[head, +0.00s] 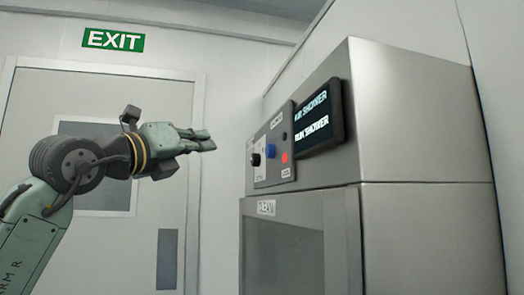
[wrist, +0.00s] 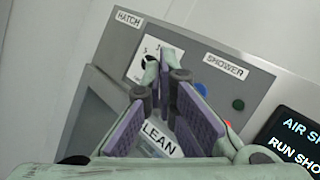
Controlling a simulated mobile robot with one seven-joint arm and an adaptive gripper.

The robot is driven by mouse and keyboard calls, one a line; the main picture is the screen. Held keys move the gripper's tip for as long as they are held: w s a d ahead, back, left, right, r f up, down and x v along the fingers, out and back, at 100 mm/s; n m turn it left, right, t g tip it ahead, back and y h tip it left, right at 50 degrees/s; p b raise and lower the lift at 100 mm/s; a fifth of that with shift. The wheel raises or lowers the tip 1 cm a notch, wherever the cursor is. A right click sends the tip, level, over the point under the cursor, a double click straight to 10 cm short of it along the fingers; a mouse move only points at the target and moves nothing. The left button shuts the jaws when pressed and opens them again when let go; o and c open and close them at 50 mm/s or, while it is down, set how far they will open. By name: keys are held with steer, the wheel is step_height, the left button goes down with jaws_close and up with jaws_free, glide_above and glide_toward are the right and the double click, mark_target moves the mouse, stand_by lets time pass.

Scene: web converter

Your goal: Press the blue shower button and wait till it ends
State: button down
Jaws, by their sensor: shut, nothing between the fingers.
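The blue shower button (head: 271,151) is on the grey control panel on the front of the metal cabinet. In the wrist view the blue button (wrist: 201,88) shows beside my right finger, under the SHOWER label. My gripper (head: 208,141) is shut and empty, to the left of the panel and apart from it in the head view. In the wrist view my gripper's fingertips (wrist: 163,68) overlap the black knob's side of the panel. The screen (head: 318,120) reads "AIR SHOWER" and "RUN SHOWER"; it is cut off in the wrist view (wrist: 292,142).
A black knob (head: 256,160) sits left of the blue button. A red button (head: 285,158) and a green one (wrist: 238,104) sit to its right. Below is a hatch window (head: 285,250) labelled CLEAN. A door (head: 100,90) under an EXIT sign stands behind my arm.

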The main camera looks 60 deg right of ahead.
mark_target(270, 151)
steer(key=shift+s+d, duration=0.1)
steer(key=shift+d, duration=0.05)
steer(key=s+d+b, duration=0.2)
steer(key=s+d, duration=0.3)
steer(key=d, duration=0.1)
steer(key=shift+s+d+b, duration=0.25)
steer(key=shift+b, duration=0.1)
stand_by(0.3)
steer(key=shift+d, duration=0.1)
stand_by(1.2)
steer(key=shift+s+d+p, duration=0.25)
steer(key=shift+s+p, duration=0.05)
steer(key=shift+p, duration=0.25)
steer(key=shift+s+d+p, duration=0.35)
steer(key=shift+s+d, duration=0.05)
steer(key=shift+d, duration=0.1)
stand_by(0.8)
steer(key=shift+w+a+p, duration=0.65)
steer(key=shift+a+p, duration=0.05)
steer(key=shift+a, duration=0.1)
